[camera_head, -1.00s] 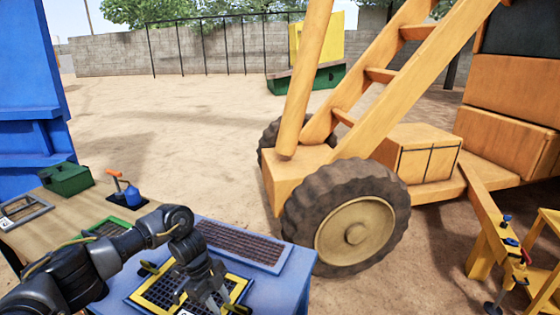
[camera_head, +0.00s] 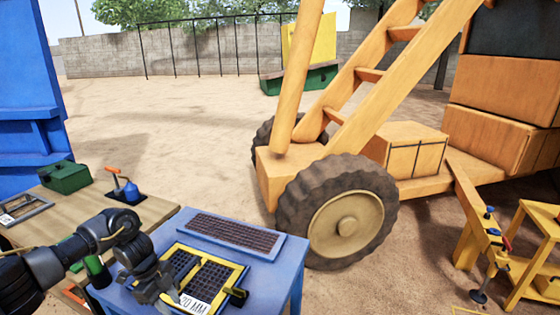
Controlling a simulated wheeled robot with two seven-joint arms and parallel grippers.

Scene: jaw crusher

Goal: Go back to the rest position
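My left gripper (camera_head: 172,298) comes in from the left. It is low over the left front part of a yellow-framed screen with a black grid (camera_head: 214,274), which lies on a blue table (camera_head: 290,262). A white label reading 20 MM (camera_head: 194,304) shows beside the gripper at the screen's front. The fingers overlap the dark grid, so I cannot tell whether they are open or touch the screen. My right gripper is not in view.
A blue-framed mesh screen (camera_head: 235,231) lies at the table's back. A large wheel (camera_head: 338,212) of the orange machine stands behind right. A yellow stand (camera_head: 536,208) is far right.

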